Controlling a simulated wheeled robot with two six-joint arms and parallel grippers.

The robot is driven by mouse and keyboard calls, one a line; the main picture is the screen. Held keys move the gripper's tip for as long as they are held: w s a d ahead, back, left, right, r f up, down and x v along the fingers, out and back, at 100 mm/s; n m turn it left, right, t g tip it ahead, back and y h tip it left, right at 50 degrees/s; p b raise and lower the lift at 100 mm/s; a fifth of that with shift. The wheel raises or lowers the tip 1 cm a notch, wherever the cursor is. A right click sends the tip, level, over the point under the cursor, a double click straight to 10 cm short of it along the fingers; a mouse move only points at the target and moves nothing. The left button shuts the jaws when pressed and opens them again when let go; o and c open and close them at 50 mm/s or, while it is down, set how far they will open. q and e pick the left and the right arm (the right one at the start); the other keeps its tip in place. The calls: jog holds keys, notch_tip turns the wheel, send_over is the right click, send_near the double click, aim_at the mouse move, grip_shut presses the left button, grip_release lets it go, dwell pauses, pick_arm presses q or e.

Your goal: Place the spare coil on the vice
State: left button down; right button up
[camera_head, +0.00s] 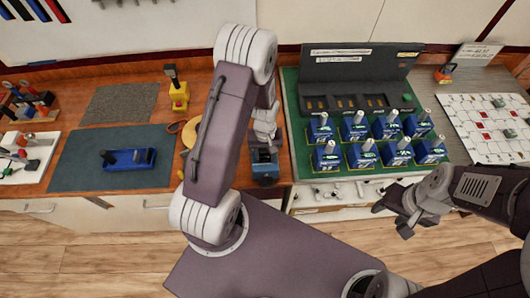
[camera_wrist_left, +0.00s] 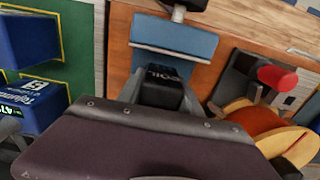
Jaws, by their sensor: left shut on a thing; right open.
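My left gripper (camera_head: 264,142) is shut on the spare coil (camera_wrist_left: 163,84), a small black block with white lettering. The vice (camera_head: 265,175) is blue and stands at the bench's front edge, directly below the gripper. In the left wrist view its blue body (camera_wrist_left: 175,38) shows just beyond the coil, with a dark screw end at the top edge. The coil is at or just above the vice; I cannot tell whether they touch. My fingers hide part of the coil. My right gripper (camera_head: 405,221) is open and empty in front of the green board.
Several blue breakers (camera_head: 359,155) stand in two rows on a green board (camera_head: 293,117) to the right. A blue tray (camera_head: 128,159) lies on a dark mat (camera_head: 75,165) at left. A yellow and orange roll (camera_wrist_left: 262,123) is close beside my left gripper.

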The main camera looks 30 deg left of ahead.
pick_arm(q)
jog(key=shift+f, duration=0.15)
jog(key=shift+f, duration=0.1)
jog(key=c, duration=0.8)
grip_release()
